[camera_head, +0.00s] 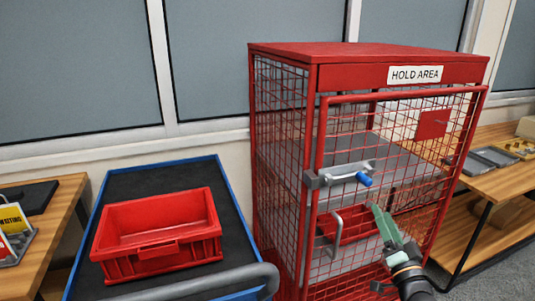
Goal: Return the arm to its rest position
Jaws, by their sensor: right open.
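My right gripper (383,222) is open in front of the mesh door of the red hold-area cage (400,52). Its arm comes in from the bottom right. The fingers point up and to the left, below and right of the blue-tipped latch (345,174), with a visible gap from it. I see nothing held between them. A grey pull handle (337,233) is on the door to the left of the gripper. The door looks shut or nearly shut; I cannot tell which. My left gripper is out of view.
A blue-edged cart (125,187) with an empty red bin (158,236) stands left of the cage. A wooden table (68,205) is at far left. A wooden shelf bench (488,182) with trays is at right. A red object (345,222) shows behind the mesh.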

